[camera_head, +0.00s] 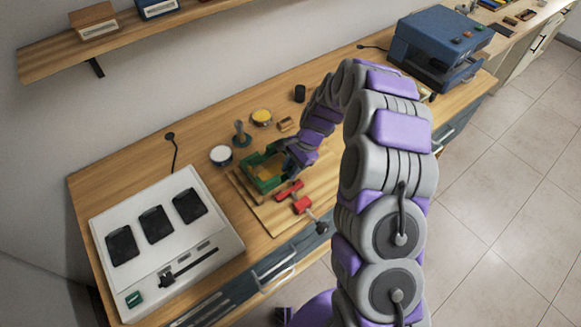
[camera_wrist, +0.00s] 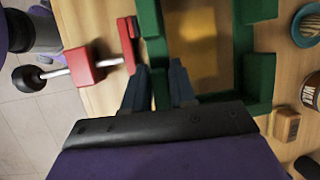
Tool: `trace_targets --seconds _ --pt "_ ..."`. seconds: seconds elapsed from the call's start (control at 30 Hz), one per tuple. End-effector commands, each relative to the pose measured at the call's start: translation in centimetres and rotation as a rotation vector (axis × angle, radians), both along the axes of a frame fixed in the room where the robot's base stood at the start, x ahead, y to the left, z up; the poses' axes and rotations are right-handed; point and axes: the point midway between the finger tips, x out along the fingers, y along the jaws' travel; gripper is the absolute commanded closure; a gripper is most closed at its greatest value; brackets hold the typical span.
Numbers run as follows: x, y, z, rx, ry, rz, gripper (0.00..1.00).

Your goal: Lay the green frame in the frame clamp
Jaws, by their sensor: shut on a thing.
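The green frame (camera_head: 249,173) is a rectangular frame at the middle of the bench in the head view, over the back part of the frame clamp. In the wrist view the green frame (camera_wrist: 260,76) fills the upper middle, with a yellowish-brown surface showing through its opening. My gripper (camera_wrist: 158,80) is shut on the near side of the green frame. The frame clamp has a wooden board (camera_head: 273,218) and a red toggle clamp (camera_head: 302,205), which lies beside the frame. The red clamp (camera_wrist: 88,66) also shows left of my fingers. I cannot tell whether the frame touches the board.
A white machine with black pads (camera_head: 205,244) stands at the left. A blue machine (camera_head: 425,50) stands far right.

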Motion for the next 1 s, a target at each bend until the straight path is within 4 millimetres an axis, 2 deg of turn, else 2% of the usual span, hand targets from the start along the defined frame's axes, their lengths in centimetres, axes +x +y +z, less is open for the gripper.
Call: trace_targets --seconds 0.17,0.2,0.47,1.0 --pt "0.02 0.10 -0.01 -0.001 -0.001 0.000 1.00" --pt "0.02 0.11 0.00 -0.001 -0.001 0.000 0.71" --pt "0.03 0.10 -0.03 -0.001 -0.001 0.000 0.46" --pt "0.02 0.10 -0.01 -0.001 -0.001 0.000 0.45"
